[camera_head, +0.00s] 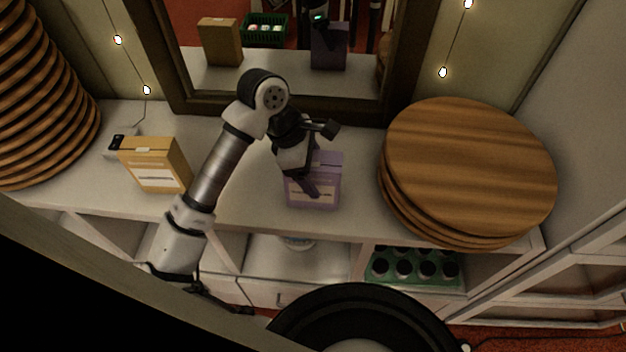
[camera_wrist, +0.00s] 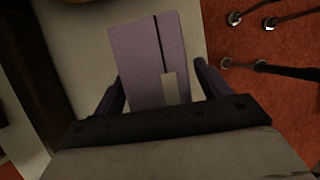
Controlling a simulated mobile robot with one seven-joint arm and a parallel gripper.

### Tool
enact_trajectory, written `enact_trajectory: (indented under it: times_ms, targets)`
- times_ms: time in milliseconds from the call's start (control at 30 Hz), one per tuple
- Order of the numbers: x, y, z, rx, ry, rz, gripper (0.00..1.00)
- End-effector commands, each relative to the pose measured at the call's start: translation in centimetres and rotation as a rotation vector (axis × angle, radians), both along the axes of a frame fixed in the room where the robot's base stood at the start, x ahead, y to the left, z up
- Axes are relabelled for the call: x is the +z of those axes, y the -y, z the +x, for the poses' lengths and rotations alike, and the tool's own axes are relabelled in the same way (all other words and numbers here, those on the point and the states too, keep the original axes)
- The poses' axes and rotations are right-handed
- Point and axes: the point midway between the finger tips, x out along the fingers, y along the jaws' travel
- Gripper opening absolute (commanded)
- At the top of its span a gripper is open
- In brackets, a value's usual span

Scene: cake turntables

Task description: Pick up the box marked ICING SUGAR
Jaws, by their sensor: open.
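A purple box (camera_head: 328,172) with a pale label stands on the white shelf top, below the mirror. A yellow-tan box (camera_head: 152,160) with a white label stands to its left. I cannot read the print on either label, so I cannot tell which is marked ICING SUGAR. My gripper (camera_head: 311,186) is open at the purple box, with one finger showing in front of it. In the wrist view the purple box (camera_wrist: 148,62) lies between the two spread fingers; whether they touch it is unclear. My gripper hides part of the box in the head view.
A stack of round wooden boards (camera_head: 470,165) stands close on the right, and another stack (camera_head: 40,90) at the far left. A framed mirror (camera_head: 285,85) rises behind, reflecting the boxes. A green tray of dark-topped jars (camera_head: 412,268) sits in the compartment below.

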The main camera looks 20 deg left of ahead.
Motion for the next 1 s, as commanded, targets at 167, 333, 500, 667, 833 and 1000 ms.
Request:
enact_trajectory:
  times_ms: [167,333,500,667,833,1000]
  targets:
    - [-0.13,0.0,0.01,-0.001,0.001,0.001,0.75]
    - [-0.19,0.0,0.01,-0.001,0.0,0.001,0.75]
    - [-0.26,0.01,0.0,-0.001,0.0,0.001,0.75]
    - [-0.27,0.03,0.0,-0.001,0.0,0.0,0.75]
    - [-0.23,0.02,0.0,-0.001,0.0,0.0,0.75]
    - [-0.23,0.01,-0.01,-0.001,0.0,0.0,0.62]
